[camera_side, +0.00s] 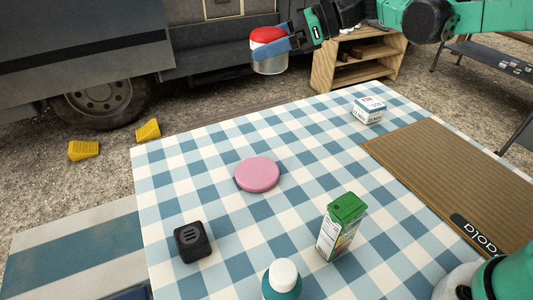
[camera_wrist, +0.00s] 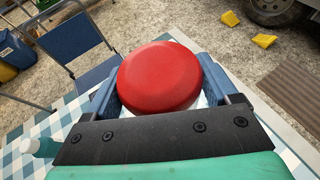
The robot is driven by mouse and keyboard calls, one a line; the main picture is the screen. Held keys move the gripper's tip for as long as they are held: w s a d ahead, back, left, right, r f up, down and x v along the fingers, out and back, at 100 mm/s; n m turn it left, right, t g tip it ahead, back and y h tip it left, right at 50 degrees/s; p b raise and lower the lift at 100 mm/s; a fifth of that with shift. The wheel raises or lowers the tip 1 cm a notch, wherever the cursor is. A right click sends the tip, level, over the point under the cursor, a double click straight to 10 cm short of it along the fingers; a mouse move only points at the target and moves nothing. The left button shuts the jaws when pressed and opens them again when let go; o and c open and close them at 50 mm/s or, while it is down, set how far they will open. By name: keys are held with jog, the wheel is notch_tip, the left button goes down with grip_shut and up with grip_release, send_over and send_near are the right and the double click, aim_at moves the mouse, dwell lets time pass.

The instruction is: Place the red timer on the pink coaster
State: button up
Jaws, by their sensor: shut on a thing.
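The red timer (camera_side: 268,50) has a red domed top and a pale metallic body. It is held in the air above the far left edge of the table in the side view. My gripper (camera_side: 272,48) is shut on it, with a blue finger across its side. In the wrist view the timer's red top (camera_wrist: 160,78) fills the middle, between the two blue fingers of my gripper (camera_wrist: 160,95). The pink coaster (camera_side: 258,174) is a round disc lying flat on the checked cloth, bare, below and apart from the timer. It is not visible in the wrist view.
The checked table (camera_side: 215,150) also holds a black cube (camera_side: 191,241), a green-topped carton (camera_side: 341,226), a teal bottle (camera_side: 282,280), a small white box (camera_side: 369,110) and a brown mat (camera_side: 440,175). Cloth around the coaster is clear. A wooden shelf (camera_side: 322,70) stands behind.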

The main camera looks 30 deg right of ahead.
jog(key=n+g+y, duration=0.1)
jog(key=n+g, duration=0.1)
send_over(257, 171)
notch_tip(257, 171, down, 15)
jog(key=shift+f, duration=2.25)
jog(key=shift+f, duration=0.15)
jog(key=o, duration=1.3)
jog(key=shift+c, duration=0.2)
